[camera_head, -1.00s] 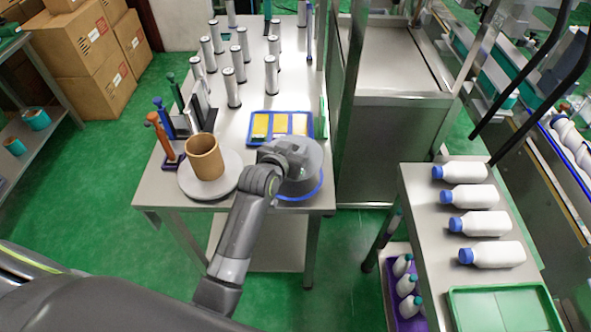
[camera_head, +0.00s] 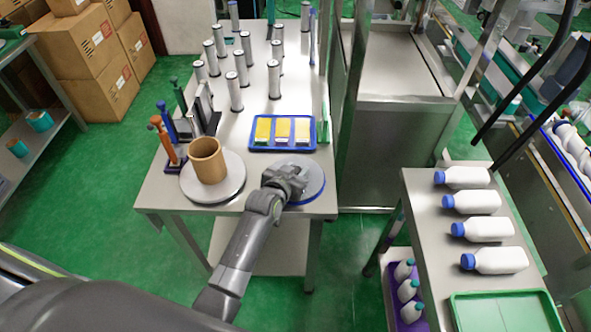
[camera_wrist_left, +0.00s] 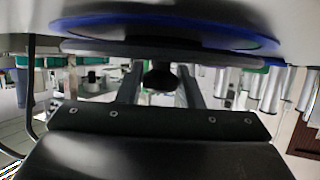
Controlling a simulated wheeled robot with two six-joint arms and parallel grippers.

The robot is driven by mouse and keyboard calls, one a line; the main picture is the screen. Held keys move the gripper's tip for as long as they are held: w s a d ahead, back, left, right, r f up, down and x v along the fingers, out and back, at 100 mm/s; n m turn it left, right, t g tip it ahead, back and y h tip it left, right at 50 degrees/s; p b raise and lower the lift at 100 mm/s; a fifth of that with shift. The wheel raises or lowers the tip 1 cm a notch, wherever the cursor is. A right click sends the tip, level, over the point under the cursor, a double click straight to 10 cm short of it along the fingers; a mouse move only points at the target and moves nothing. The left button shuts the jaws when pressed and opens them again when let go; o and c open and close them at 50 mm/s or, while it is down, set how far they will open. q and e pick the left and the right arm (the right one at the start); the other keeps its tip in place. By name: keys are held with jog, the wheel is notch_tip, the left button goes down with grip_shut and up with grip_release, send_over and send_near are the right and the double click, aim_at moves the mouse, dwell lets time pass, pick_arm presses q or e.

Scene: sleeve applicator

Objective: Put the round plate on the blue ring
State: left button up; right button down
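The round plate (camera_head: 312,178) is a grey disc with a dark knob (camera_wrist_left: 159,77), which shows between my left fingers in the left wrist view. My left gripper (camera_head: 292,178) appears shut on this knob. The plate lies over the blue ring (camera_head: 318,194) at the front right corner of the table; most of the ring is hidden under it. In the left wrist view the blue ring (camera_wrist_left: 262,42) borders the plate's edge (camera_wrist_left: 90,47). I cannot tell whether they touch. My right gripper is not in view.
To the left, a tan cylinder (camera_head: 207,160) stands on another grey disc (camera_head: 231,187). Behind the plate is a blue tray (camera_head: 258,148) with yellow blocks. Several grey cylinders (camera_head: 274,80) stand farther back. White bottles (camera_head: 482,228) lie on the right-hand table.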

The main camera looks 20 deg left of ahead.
pick_arm(q)
jog(key=o, duration=0.3)
jog(key=shift+r, duration=0.1)
jog(key=shift+s+r, duration=0.1)
jog(key=v, duration=1.1)
jog(key=shift+s+a+r+b, duration=0.1)
jog(key=shift+s+r+b, duration=0.1)
jog(key=shift+s+b, duration=0.1)
